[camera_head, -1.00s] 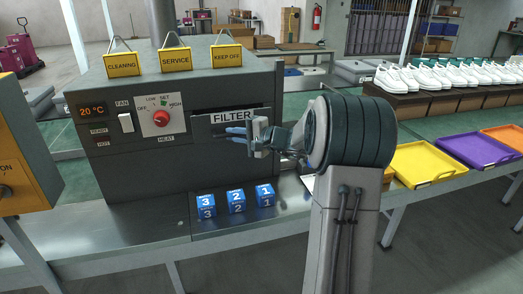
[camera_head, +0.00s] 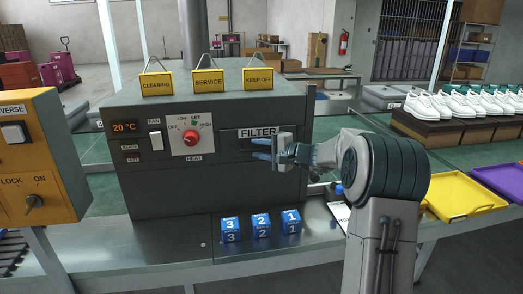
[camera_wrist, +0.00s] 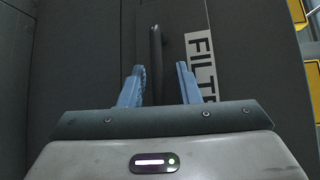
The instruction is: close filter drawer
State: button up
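The filter drawer, with its white FILTER label (camera_head: 257,133), is in the right part of the grey machine's front (camera_head: 160,187). In the head view it looks nearly flush with the panel; any small gap is hard to tell. My gripper (camera_head: 258,148) is at the drawer front, just below the label, its blue fingers pointing at it. In the wrist view the fingers of my gripper (camera_wrist: 160,67) are apart. The dark drawer handle (camera_wrist: 155,45) shows ahead, between the fingertip lines, with the label (camera_wrist: 200,70) to its right. Contact with the drawer cannot be told.
Blue numbered blocks (camera_head: 261,224) stand on the metal bench below the drawer. A yellow control box (camera_head: 38,160) is at the left. A yellow tray (camera_head: 463,196) and white shoes (camera_head: 465,103) are at the right. Yellow signs (camera_head: 209,81) stand on the machine.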

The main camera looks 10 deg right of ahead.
jog(key=b+v, duration=0.1)
jog(key=v, duration=1.3)
jog(key=shift+a, duration=0.1)
jog(key=s+a+n+g+h+p, duration=0.3)
jog(key=s+a+n+g+p, duration=0.3)
jog(key=s+a, duration=0.75)
jog(key=s+d+f+n+g+h+p, duration=0.1)
jog(key=s+n+g+h+p, duration=0.2)
jog(key=s+h, duration=0.5)
jog(key=s+n+p, duration=0.1)
jog(key=s, duration=0.9)
jog(key=shift+s+d+f+n+p, duration=0.15)
jog(key=shift+s+f+n+p, duration=0.1)
jog(key=shift+n+p, duration=0.15)
